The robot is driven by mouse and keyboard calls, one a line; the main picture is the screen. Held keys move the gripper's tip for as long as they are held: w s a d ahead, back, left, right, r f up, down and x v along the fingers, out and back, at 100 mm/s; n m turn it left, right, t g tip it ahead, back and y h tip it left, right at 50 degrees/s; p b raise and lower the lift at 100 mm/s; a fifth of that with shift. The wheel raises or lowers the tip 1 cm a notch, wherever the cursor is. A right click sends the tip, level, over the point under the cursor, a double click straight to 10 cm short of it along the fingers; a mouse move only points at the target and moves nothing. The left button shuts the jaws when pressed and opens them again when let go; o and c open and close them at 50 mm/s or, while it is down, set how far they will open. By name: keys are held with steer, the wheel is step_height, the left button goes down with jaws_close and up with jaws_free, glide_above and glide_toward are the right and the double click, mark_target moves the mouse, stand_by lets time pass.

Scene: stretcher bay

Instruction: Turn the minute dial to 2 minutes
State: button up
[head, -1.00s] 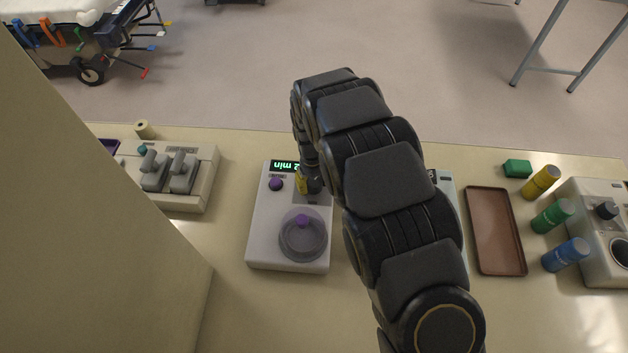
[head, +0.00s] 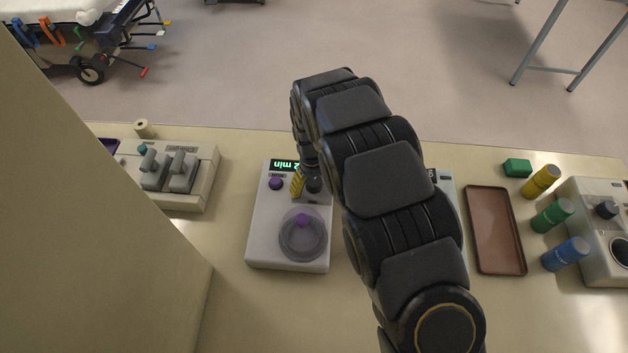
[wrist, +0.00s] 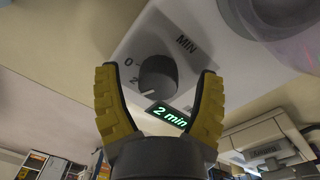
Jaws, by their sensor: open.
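The minute dial (wrist: 158,77) is a dark grey round knob on a white device (head: 262,235). In the wrist view it sits beside the "MIN" label, with marks including 0 and 2 around it. The green display (wrist: 172,116) reads "2 min", and it also shows in the head view (head: 285,166). My gripper (wrist: 160,85) is open, its yellow ribbed fingers on either side of the dial in the wrist view, with visible gaps. In the head view my arm covers part of the device's right side.
A lever panel (head: 180,172) is at left.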

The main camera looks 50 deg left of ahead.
mark_target(313, 183)
steer(key=shift+r, duration=0.1)
step_height(313, 183, up, 12)
steer(key=shift+s, duration=0.25)
stand_by(0.6)
steer(key=w+d+r+m, duration=0.2)
steer(key=d+r, duration=0.1)
steer(key=d, duration=0.5)
steer(key=w+d+r+m, duration=0.2)
steer(key=d+r+m, duration=0.15)
steer(key=d, duration=0.45)
steer(key=w+d+r+m, duration=0.2)
steer(key=d+r, duration=0.2)
steer(key=d, duration=0.3)
steer(key=s+d+r+m+g, duration=0.1)
steer(key=s+d+m, duration=0.15)
steer(key=d, duration=0.35)
steer(key=s+d+r+m, duration=0.2)
steer(key=s+d, duration=0.1)
steer(key=d, duration=0.3)
steer(key=s+d+m, duration=0.2)
steer(key=s+d, duration=0.1)
steer(key=s, duration=0.2)
steer(key=s+d+m+g, duration=0.1)
steer(key=s+d, duration=0.3)
steer(key=s, duration=0.2)
steer(key=shift+s+f+m, duration=0.3)
steer(key=shift+m, duration=0.1)
